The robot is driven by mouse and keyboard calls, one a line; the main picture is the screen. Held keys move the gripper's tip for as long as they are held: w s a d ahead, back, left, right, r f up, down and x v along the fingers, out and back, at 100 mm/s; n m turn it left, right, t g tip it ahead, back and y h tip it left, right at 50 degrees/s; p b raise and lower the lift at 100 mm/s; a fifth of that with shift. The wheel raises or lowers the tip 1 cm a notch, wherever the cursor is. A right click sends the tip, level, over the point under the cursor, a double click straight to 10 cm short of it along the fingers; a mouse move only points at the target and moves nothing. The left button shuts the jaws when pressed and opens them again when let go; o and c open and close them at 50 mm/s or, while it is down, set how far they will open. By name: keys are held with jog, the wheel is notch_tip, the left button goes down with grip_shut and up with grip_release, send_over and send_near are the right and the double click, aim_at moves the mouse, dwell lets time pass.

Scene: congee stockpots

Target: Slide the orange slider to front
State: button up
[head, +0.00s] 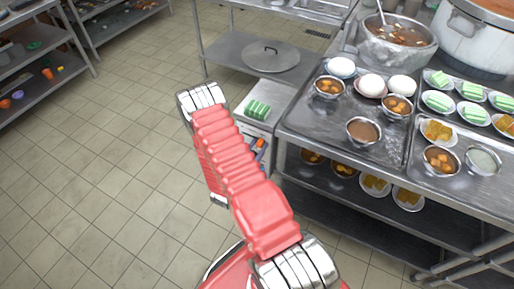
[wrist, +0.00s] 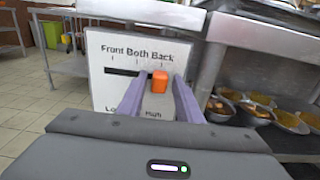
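The white control panel (wrist: 105,85) faces my gripper in the wrist view, with the labels Front, Both and Back in a row. A dark slot runs below the labels. The orange slider (wrist: 160,82) stands out from the panel below Back, at the slot's right end. My gripper (wrist: 163,84) is open, its two purple fingers on either side of the slider. The slider's left side is close to the left finger; contact is unclear. A small orange patch, likely the slider (head: 260,143), shows beside my red arm in the head view, where my fingers are hidden.
The steel counter (head: 322,145) at right holds bowls, plates and a large pot (head: 482,38). More bowls (wrist: 250,108) sit on a shelf right of the panel. Green-striped food (head: 257,109) lies above the panel. Tiled floor at left is clear.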

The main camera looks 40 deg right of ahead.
grip_shut()
dwell(0.3)
jog(key=w+a, duration=0.1)
jog(key=w, duration=0.1)
jog(key=w+a, duration=0.1)
jog(key=w, duration=0.2)
jog(key=w+a, duration=0.1)
jog(key=w, duration=0.2)
jog(key=shift+o, duration=1.1)
grip_release()
